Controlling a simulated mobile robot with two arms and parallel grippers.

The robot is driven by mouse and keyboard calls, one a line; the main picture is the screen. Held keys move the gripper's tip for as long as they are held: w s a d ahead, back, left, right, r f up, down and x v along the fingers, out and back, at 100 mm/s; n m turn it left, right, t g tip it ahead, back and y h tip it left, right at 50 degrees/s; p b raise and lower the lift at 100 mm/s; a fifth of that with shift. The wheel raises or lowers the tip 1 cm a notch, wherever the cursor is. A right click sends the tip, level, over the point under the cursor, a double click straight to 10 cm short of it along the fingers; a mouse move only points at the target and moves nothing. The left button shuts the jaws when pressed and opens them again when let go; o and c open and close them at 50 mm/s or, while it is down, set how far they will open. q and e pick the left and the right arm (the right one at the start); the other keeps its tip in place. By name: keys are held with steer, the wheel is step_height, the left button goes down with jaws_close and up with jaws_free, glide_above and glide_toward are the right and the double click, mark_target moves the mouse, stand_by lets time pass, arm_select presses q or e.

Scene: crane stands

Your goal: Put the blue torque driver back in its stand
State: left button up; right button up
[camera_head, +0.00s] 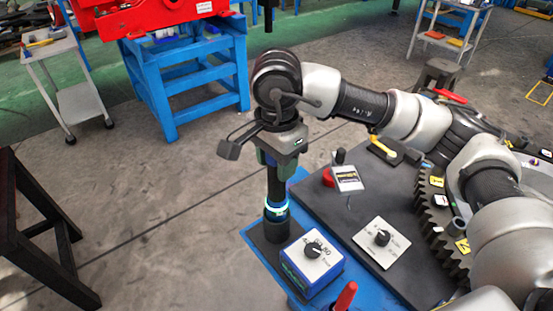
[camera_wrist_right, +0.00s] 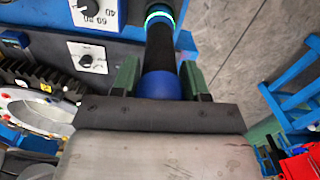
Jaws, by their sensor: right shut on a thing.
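The blue torque driver (camera_head: 277,184) shows in the head view as a dark upright shaft below my right gripper (camera_head: 279,160). In the right wrist view the driver (camera_wrist_right: 160,84) has a blue rounded part and a black shaft between the green-padded fingers (camera_wrist_right: 160,78). My right gripper is shut on it. A glowing green-blue ring (camera_head: 276,208) circles the lower part, above a dark stand (camera_head: 275,230) beside the blue box. I cannot tell how deep the driver sits in the stand. My left gripper is not in view.
A blue box with a black knob (camera_head: 312,266) stands close to the right of the stand. A red-tipped handle (camera_head: 346,296) rises in front.

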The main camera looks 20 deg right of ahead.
steer(key=shift+f+b, duration=0.6)
steer(key=o, duration=1.3)
steer(key=shift+o, duration=0.2)
steer(key=shift+f, duration=0.1)
steer(key=shift+r+p, duration=1.15)
steer(key=shift+r, duration=1.4)
